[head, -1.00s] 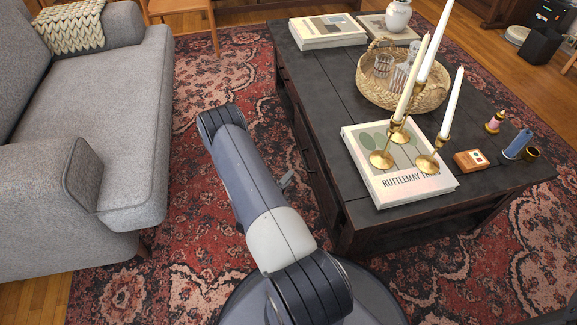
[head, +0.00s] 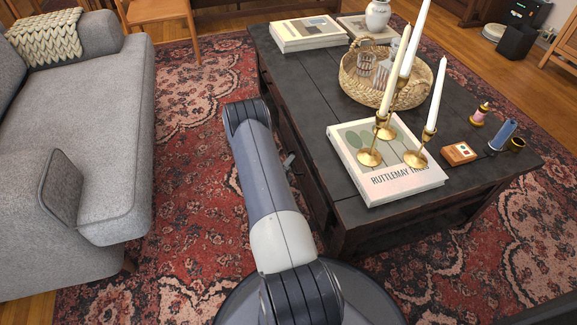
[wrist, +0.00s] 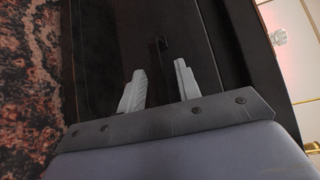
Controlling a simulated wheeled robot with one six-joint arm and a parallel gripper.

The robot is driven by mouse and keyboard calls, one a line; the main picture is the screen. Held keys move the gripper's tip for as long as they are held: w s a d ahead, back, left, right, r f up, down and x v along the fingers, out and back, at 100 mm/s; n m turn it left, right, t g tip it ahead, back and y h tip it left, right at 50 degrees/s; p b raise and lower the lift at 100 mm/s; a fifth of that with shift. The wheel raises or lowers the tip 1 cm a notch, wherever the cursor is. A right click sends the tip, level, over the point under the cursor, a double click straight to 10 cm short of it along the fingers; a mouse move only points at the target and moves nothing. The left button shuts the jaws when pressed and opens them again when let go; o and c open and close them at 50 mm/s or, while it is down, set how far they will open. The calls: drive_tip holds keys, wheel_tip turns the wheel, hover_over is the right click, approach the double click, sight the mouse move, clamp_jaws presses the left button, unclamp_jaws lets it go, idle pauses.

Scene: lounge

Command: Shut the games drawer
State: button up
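The dark wooden coffee table (head: 333,113) stands right of centre in the head view, with drawer fronts (head: 308,178) along its left side. In the wrist view a dark front (wrist: 110,45) with a small black handle (wrist: 163,43) fills the middle. I cannot tell which drawer is the games drawer or how far any drawer stands out. My gripper (wrist: 160,85) is open and empty, its two pale fingers apart and pointing at the dark front near the handle. Contact cannot be made out. In the head view my arm hides most of the gripper; one grey part (head: 289,161) shows beside the table.
A grey sofa (head: 95,120) stands left, with patterned rug (head: 185,205) between it and the table. The tabletop holds a large book (head: 405,187), brass candlesticks (head: 370,157) with tall candles, a wicker basket (head: 408,97), a small wooden box (head: 459,153) and stacked books (head: 308,40).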

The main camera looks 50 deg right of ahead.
sight(300, 163)
drive_tip(key=shift+c, duration=0.5)
clamp_jaws()
drive_tip(key=shift+s+d+b, duration=0.15)
drive_tip(key=shift+s+d, duration=0.2)
drive_tip(key=shift+d, duration=0.3)
drive_tip(key=shift+s+d+b, duration=0.1)
drive_tip(key=shift+s+d, duration=0.25)
drive_tip(key=shift+d, duration=0.3)
drive_tip(key=shift+s+d+b, duration=0.15)
drive_tip(key=shift+s+d, duration=0.2)
drive_tip(key=shift+d, duration=0.3)
drive_tip(key=shift+c, duration=0.9)
unclamp_jaws()
drive_tip(key=shift+s+d, duration=0.1)
drive_tip(key=shift+d, duration=0.05)
drive_tip(key=shift+o, duration=1.4)
